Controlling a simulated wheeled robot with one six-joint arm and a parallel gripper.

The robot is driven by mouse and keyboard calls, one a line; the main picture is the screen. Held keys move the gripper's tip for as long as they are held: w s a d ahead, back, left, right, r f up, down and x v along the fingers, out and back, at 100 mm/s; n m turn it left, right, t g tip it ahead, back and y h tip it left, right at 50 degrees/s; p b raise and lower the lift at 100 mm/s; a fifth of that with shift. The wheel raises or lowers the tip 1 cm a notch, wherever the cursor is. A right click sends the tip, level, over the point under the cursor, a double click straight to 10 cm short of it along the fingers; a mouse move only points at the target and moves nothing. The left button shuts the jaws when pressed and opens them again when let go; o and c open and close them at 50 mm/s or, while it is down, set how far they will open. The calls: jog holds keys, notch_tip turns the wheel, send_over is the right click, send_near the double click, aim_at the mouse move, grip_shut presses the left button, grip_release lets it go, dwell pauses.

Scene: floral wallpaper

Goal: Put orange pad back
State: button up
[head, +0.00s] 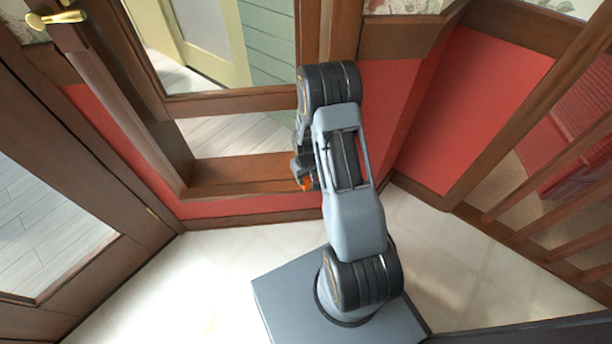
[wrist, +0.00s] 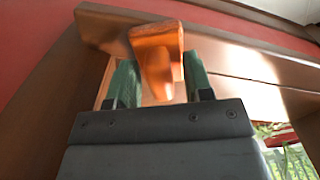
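The orange pad (wrist: 155,62) sits between the two green fingers of my gripper (wrist: 162,75) in the wrist view. It looks like a block with a broad outer end and a narrower, rounded part reaching back toward the palm. In the head view, only a small bit of orange (head: 307,183) shows at the left of my arm, in front of the wooden window ledge. My arm hides most of the gripper there.
A brown wooden ledge (head: 240,172) runs below the window, over a red wall panel (head: 250,204). A wooden door (head: 150,235) stands at left and a slatted railing (head: 550,210) at right. Pale tiled floor (head: 180,285) is clear at left of my base.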

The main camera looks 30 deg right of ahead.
jog(key=s+a+r+t+p, duration=0.1)
jog(key=s+a+r+p, duration=0.15)
jog(key=r, duration=1.05)
jog(key=s+a+r+p, duration=0.2)
jog(key=a+r, duration=0.1)
jog(key=r, duration=1)
jog(key=s+a+r+t, duration=0.1)
jog(key=s+a+r, duration=0.3)
jog(key=s+r, duration=0.4)
jog(key=s, duration=0.3)
jog(key=shift+r+t, duration=0.3)
jog(key=shift+t, duration=0.1)
jog(key=w+p+v, duration=0.3)
jog(key=p+v, duration=1)
jog(key=w+r+p+v, duration=0.1)
jog(key=w+p+v, duration=0.2)
jog(key=p+v, duration=1)
jog(key=shift+a+r+t+p, duration=0.15)
jog(key=shift+r+t+p, duration=0.25)
jog(key=shift+r, duration=0.5)
